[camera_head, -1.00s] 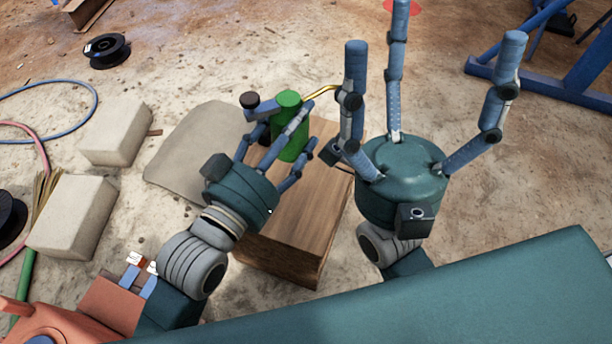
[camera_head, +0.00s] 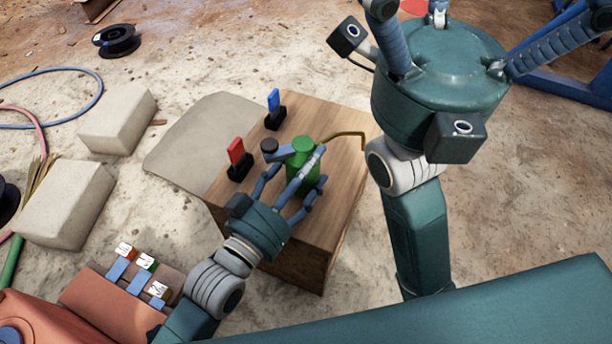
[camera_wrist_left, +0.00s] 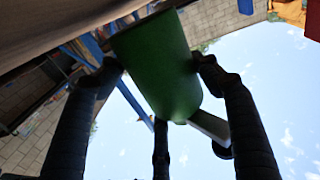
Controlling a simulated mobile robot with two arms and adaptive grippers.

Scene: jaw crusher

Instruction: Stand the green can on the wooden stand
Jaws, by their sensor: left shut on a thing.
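The green can (camera_head: 303,172) has a bent brass spout (camera_head: 346,135) and a grey lever with a dark knob (camera_head: 269,145). My left gripper (camera_head: 296,178) is shut around its side and holds it roughly upright over the wooden stand (camera_head: 345,190). In the left wrist view, the can (camera_wrist_left: 160,65) fills the space between the dark fingers (camera_wrist_left: 165,100). Whether its base touches the stand top I cannot tell. My right gripper (camera_head: 450,30) is empty at the upper right, its fingers spread and their tips out of view.
A red piece (camera_head: 236,151) and a blue piece (camera_head: 273,100) stand in black holders on the stand's left and back sides. Pale blocks (camera_head: 65,203) lie on the ground at left. The stand's right front top is clear.

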